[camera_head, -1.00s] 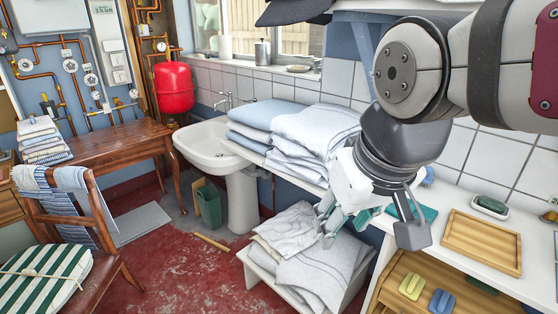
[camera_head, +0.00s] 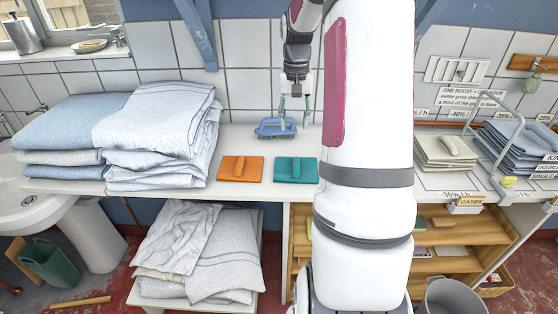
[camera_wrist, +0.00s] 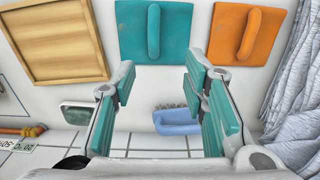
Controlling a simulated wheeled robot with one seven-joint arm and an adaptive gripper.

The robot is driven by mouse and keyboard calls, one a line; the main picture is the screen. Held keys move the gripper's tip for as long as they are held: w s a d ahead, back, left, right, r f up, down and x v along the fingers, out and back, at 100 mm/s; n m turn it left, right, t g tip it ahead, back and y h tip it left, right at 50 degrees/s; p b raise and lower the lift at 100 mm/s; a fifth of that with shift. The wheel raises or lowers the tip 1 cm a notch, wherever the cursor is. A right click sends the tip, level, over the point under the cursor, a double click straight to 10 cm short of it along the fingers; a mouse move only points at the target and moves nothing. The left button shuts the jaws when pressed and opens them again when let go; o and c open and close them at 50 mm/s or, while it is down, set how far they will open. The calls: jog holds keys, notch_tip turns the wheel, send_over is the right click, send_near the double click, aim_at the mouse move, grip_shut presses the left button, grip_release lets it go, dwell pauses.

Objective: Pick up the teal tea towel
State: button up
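The teal tea towel (camera_head: 296,170) lies flat on the white counter, with a raised ridge across its middle. It also shows at the top of the wrist view (camera_wrist: 152,32). A similar orange cloth (camera_head: 240,169) lies just left of it in the head view. My gripper (camera_head: 294,114) is over the back of the counter, behind the teal towel and apart from it. In the wrist view my gripper (camera_wrist: 160,75) has its teal-padded fingers spread wide with nothing between the tips.
A blue brush-like object (camera_head: 275,128) stands behind the towels, close by my gripper. Stacked folded linens (camera_head: 160,135) are at the left. The wrist view shows a wooden tray (camera_wrist: 55,40) and a green item in a dish (camera_wrist: 78,117). A shelf unit (camera_head: 460,245) is below the counter.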

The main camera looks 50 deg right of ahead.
send_over(296, 162)
notch_tip(296, 162, down, 9)
jog(key=shift+r, duration=0.15)
jog(key=shift+f+p, duration=0.65)
jog(key=shift+f, duration=2.35)
grip_shut()
